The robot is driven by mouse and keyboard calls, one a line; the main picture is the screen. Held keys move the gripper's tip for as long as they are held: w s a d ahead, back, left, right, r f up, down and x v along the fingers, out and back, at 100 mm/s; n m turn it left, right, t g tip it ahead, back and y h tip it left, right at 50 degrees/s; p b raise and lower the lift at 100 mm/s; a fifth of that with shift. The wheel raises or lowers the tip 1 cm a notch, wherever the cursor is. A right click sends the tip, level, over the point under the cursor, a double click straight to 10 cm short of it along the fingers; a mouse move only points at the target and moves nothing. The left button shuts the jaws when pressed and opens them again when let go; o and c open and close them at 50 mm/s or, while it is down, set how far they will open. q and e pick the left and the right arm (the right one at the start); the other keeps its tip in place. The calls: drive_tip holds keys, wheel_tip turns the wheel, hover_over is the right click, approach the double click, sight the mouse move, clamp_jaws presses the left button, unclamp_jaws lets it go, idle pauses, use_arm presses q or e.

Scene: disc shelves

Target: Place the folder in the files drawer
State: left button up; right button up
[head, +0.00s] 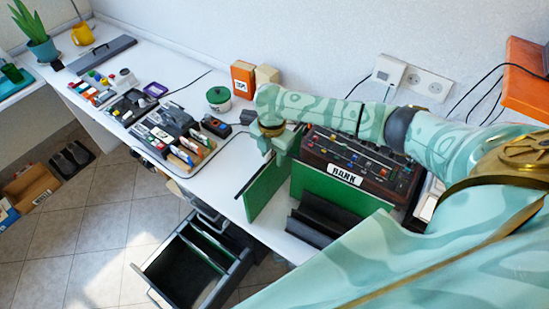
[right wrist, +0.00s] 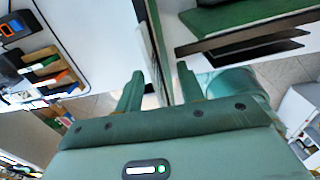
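A thin green folder (head: 264,188) stands upright near the desk's front edge, left of the black file holder (head: 322,217). My right gripper (head: 277,150) is at the folder's upper edge. In the right wrist view, the fingers (right wrist: 160,85) lie on both sides of the folder (right wrist: 155,40), which runs between them; I take them to be shut on it. The open black drawer (head: 158,281) is below the desk, left of and lower than the folder, with green folders inside. Whether the folder's lower edge touches the desk is unclear. My left gripper is not in view.
Trays of pens and stationery (head: 165,125) and a green pot (head: 219,97) are to the left. Open floor (head: 95,240) lies left of the drawer.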

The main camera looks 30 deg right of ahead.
drive_tip(key=shift+a+f, duration=0.1)
drive_tip(key=shift+f, duration=0.75)
drive_tip(key=shift+w+f, duration=0.1)
drive_tip(key=shift+f, duration=0.25)
drive_tip(key=shift+r, duration=0.1)
clamp_jaws()
drive_tip(key=shift+r, duration=0.1)
